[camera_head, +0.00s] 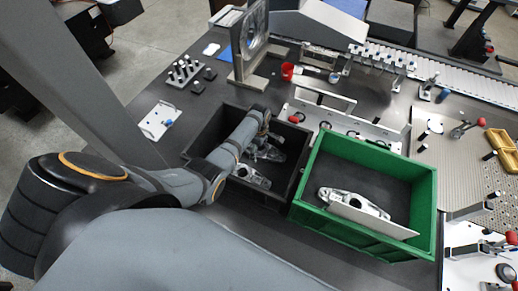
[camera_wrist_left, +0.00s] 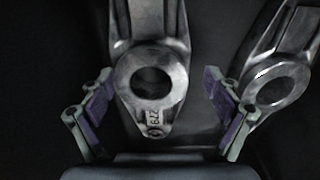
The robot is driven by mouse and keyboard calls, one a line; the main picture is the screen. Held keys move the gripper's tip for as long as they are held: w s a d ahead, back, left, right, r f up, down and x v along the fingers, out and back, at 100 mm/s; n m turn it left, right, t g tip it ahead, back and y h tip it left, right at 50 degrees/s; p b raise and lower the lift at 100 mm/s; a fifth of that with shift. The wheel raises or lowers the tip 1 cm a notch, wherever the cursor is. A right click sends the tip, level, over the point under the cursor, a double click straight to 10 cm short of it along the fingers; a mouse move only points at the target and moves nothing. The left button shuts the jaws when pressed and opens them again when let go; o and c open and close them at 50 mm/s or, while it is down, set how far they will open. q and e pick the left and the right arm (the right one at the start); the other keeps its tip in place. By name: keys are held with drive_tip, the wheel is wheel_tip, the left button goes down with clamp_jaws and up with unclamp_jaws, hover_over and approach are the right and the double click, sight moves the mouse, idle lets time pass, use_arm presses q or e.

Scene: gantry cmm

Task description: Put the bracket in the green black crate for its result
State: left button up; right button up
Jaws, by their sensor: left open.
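The green crate (camera_head: 428,205) with a dark floor stands right of centre in the head view. A grey metal bracket (camera_head: 345,198) lies in it beside a white divider plate (camera_head: 372,217). Left of it is a black crate (camera_head: 205,133) with several brackets, one of them a near bracket (camera_head: 250,176). My left gripper (camera_head: 268,138) reaches down into the black crate, partly hidden by my arm. In the left wrist view the open gripper (camera_wrist_left: 157,90) has its fingers on either side of a bracket's ringed end (camera_wrist_left: 152,80), apart from it. My right gripper is not seen.
Another bracket (camera_wrist_left: 275,85) lies close to the right finger in the wrist view. A white fixture rail (camera_head: 345,124) stands behind the crates, with a red cup (camera_head: 287,71) farther back. A perforated plate (camera_head: 450,165) is at the right. Dark table shows in front of the crates.

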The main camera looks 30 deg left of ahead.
use_arm(q)
wheel_tip(320, 180, up, 12)
idle(0.5)
